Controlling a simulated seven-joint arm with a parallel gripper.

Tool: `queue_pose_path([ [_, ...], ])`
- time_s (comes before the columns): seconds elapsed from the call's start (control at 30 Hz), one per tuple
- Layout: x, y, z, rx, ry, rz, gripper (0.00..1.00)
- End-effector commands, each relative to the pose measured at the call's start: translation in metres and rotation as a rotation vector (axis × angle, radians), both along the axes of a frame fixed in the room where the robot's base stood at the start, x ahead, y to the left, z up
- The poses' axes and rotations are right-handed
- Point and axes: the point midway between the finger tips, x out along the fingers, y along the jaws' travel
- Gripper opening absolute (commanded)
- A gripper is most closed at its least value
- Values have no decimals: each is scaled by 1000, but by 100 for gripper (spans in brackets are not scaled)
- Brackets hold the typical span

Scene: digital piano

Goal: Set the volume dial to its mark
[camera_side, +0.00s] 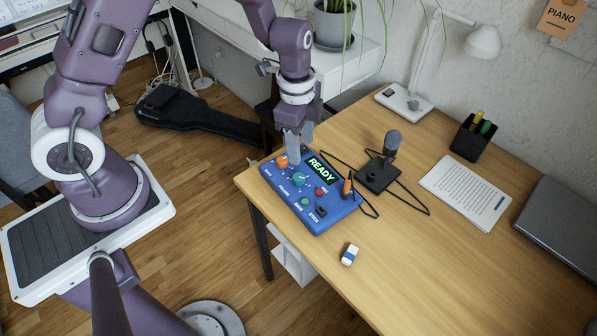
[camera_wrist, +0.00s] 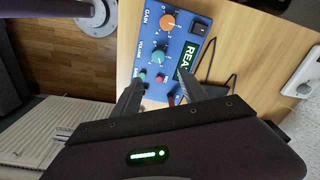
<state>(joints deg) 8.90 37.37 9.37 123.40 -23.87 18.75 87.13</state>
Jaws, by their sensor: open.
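The blue control box (camera_side: 335,216) lies on the desk; its panel also shows in the wrist view (camera_wrist: 185,15). The teal volume dial (camera_side: 299,179) sits below the lit READY display (camera_side: 320,169). In the wrist view the volume dial (camera_wrist: 158,56) shows just beyond the fingertips, near the orange gain dial (camera_wrist: 169,22). The volume dial's pointer and mark are too small to read. My gripper (camera_side: 295,152) points down over the panel's back part, near the gain dial. In the wrist view my gripper (camera_wrist: 161,78) has its fingers spread, with nothing held between them.
A red button (camera_side: 319,191), a green button (camera_side: 304,201) and a black stick (camera_side: 320,211) share the panel. A microphone (camera_side: 391,145) with cables stands to the right. An eraser (camera_side: 349,255) lies in front. The box is near the desk's left edge.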

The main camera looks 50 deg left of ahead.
Motion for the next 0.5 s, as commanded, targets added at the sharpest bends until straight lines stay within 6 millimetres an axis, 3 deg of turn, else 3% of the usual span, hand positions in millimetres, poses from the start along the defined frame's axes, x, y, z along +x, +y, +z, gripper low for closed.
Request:
queue_pose_path([
  [0.03,-1,2,-18,16,21,-41,50],
  [0.1,0,5,-33,30,33,-83,50],
  [0.5,-1,7,-100,35,41,-102,50],
])
